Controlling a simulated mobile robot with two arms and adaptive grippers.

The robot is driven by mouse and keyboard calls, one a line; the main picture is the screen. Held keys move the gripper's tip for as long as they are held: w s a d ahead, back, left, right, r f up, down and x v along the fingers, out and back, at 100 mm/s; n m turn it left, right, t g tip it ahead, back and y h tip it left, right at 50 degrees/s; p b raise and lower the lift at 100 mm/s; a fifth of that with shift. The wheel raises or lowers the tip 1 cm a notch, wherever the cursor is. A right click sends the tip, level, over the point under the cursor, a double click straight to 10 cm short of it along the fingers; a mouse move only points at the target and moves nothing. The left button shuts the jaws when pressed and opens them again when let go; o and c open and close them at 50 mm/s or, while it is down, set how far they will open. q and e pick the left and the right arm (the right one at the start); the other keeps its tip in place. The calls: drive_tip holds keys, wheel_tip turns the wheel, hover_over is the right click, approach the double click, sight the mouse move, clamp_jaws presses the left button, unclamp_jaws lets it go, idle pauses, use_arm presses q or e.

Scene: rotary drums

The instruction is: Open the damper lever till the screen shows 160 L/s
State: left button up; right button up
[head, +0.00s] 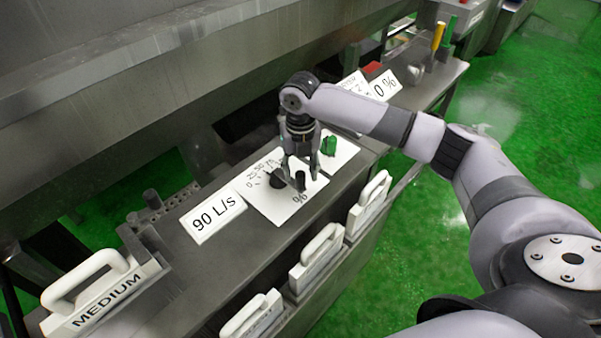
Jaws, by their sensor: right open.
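The screen (213,213) on the grey bench reads 90 L/s. To its right lies a white dial plate (262,203) with a number scale and a % mark. A dark damper lever (277,181) shows on this plate, partly hidden by my gripper. My right gripper (300,178) points down over the plate with its fingers apart, around or just beside the lever; I cannot tell which. My left gripper is not in view.
A green knob (328,146) stands on another plate just behind my gripper. A second display (384,86) reads 0 %. White-handled holders line the bench front, and one marked MEDIUM (104,298) is at the left. Green floor (520,130) lies beyond.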

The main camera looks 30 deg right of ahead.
drive_tip(key=shift+f, duration=1.15)
drive_tip(key=shift+c, duration=0.4)
clamp_jaws()
drive_tip(key=shift+r, duration=0.1)
